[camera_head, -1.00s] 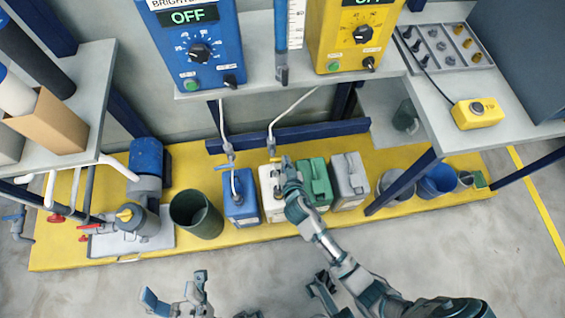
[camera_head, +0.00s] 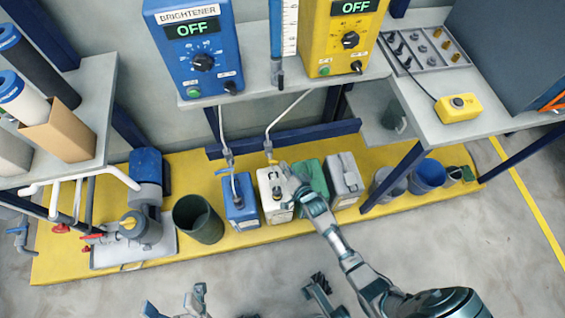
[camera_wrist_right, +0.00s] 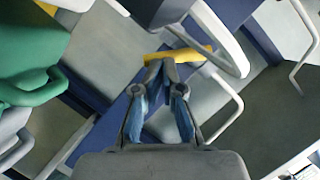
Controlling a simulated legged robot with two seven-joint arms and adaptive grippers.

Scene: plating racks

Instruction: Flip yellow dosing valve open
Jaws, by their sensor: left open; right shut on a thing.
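The yellow dosing valve (camera_head: 268,149) sits on the clear tube above the white canister (camera_head: 274,205). Its yellow handle (camera_wrist_right: 190,53) shows in the right wrist view as a bar lying across my fingertips. My right gripper (camera_head: 283,168) is beside the valve, over the white canister. In the wrist view its fingers (camera_wrist_right: 160,70) come together at the handle and are shut on it. The fingers hide part of the handle, so its exact turn is hard to tell. My left gripper (camera_head: 174,304) is open and empty at the bottom edge, far from the valve.
A blue canister (camera_head: 240,212) with a blue valve (camera_head: 226,168) stands left of the white one. Green (camera_head: 312,178) and grey (camera_head: 344,178) canisters stand right. Blue and yellow control boxes (camera_head: 345,40) reading OFF are above. A dark green bin (camera_head: 198,220) stands left.

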